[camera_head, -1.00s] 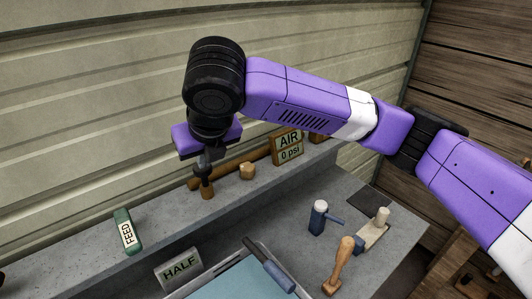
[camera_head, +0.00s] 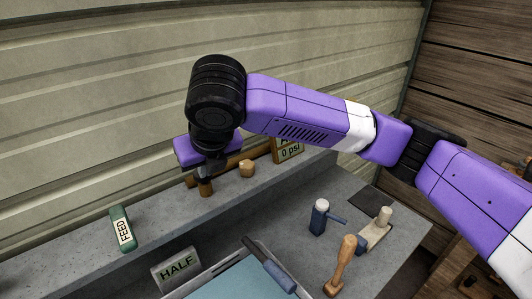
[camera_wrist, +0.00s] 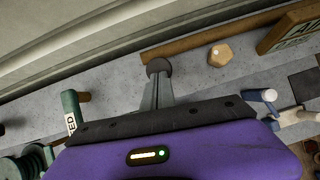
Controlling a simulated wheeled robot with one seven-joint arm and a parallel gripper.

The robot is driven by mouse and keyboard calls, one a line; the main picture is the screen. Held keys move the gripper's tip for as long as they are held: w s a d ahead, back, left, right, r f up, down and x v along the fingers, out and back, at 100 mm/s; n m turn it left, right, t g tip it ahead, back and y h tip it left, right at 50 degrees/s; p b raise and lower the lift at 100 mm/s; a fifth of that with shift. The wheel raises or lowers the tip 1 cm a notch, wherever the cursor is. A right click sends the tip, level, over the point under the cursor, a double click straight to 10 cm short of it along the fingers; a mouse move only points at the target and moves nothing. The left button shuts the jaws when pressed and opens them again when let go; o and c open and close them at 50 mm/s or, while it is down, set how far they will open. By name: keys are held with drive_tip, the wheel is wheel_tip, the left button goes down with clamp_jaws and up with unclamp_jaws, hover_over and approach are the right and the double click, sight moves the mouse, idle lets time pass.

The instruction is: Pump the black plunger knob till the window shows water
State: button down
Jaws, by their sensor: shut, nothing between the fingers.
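My gripper (camera_head: 206,174) is shut and empty, pointing down over the raised ledge at the back. Its fingertips (camera_wrist: 158,76) are at a dark round-topped knob in the wrist view (camera_wrist: 158,66). In the head view, a short brown wooden peg (camera_head: 205,189) stands right under the fingertips; it seems to be this same piece. I cannot tell whether the fingers touch it.
A sign reading 0 psi (camera_head: 289,151), partly behind my arm, and a wooden block (camera_head: 247,168) stand on the ledge. A green FEED piece (camera_head: 122,229) is to the left. Below are a HALF sign (camera_head: 177,268), a blue-white bottle (camera_head: 319,216) and a wooden-handled tool (camera_head: 341,266).

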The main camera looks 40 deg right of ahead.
drive_tip(key=shift+f, duration=0.35)
drive_tip(key=shift+r, duration=0.15)
drive_tip(key=shift+r+p, duration=1.8)
drive_tip(key=shift+r, duration=0.35)
wheel_tip(320, 180, up, 5)
drive_tip(key=p, duration=0.4)
